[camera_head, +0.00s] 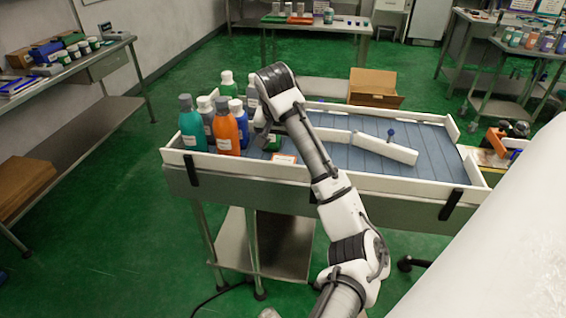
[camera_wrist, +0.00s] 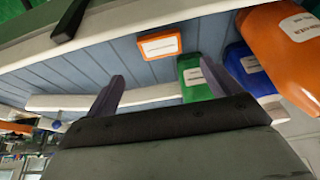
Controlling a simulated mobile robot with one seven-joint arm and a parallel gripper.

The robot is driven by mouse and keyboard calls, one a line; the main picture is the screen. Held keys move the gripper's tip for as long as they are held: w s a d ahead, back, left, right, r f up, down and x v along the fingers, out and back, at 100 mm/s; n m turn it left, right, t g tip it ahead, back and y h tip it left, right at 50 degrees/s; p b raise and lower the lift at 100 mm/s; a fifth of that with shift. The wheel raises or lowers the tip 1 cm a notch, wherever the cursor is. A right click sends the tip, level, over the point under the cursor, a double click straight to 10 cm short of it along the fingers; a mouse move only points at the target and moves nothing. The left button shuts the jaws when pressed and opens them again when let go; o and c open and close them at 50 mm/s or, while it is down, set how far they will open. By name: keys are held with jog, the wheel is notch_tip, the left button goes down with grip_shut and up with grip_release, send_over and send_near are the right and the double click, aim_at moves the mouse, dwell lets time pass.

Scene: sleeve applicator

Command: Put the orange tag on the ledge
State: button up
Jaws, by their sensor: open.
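The orange tag (camera_head: 284,158), with a white label face, lies on the blue slatted bed just inside the white front wall (camera_head: 240,167). It also shows in the wrist view (camera_wrist: 160,44), flat and beyond my fingertips. My gripper (camera_wrist: 158,84) is open, with nothing between its two dark fingers. In the head view my gripper (camera_head: 266,138) hangs over the left part of the bed, behind the tag, partly hidden by my wrist. Which white edge is the ledge I cannot tell; a white inner rail (camera_head: 385,148) crosses the bed to the right.
Several bottles crowd the left end, among them an orange one (camera_head: 227,130) and a teal one (camera_head: 191,128). A cardboard box (camera_head: 374,86) stands behind. The bed right of my arm is mostly clear.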

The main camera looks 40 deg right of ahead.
aim_at(284, 157)
jog(key=shift+w+p+x, duration=0.2)
jog(key=shift+p+x, duration=1.05)
jog(key=shift+x, duration=2.7)
jog(key=shift+r, duration=0.1)
jog(key=c, duration=1.1)
jog(key=shift+r, duration=0.1)
jog(key=shift+c, duration=0.2)
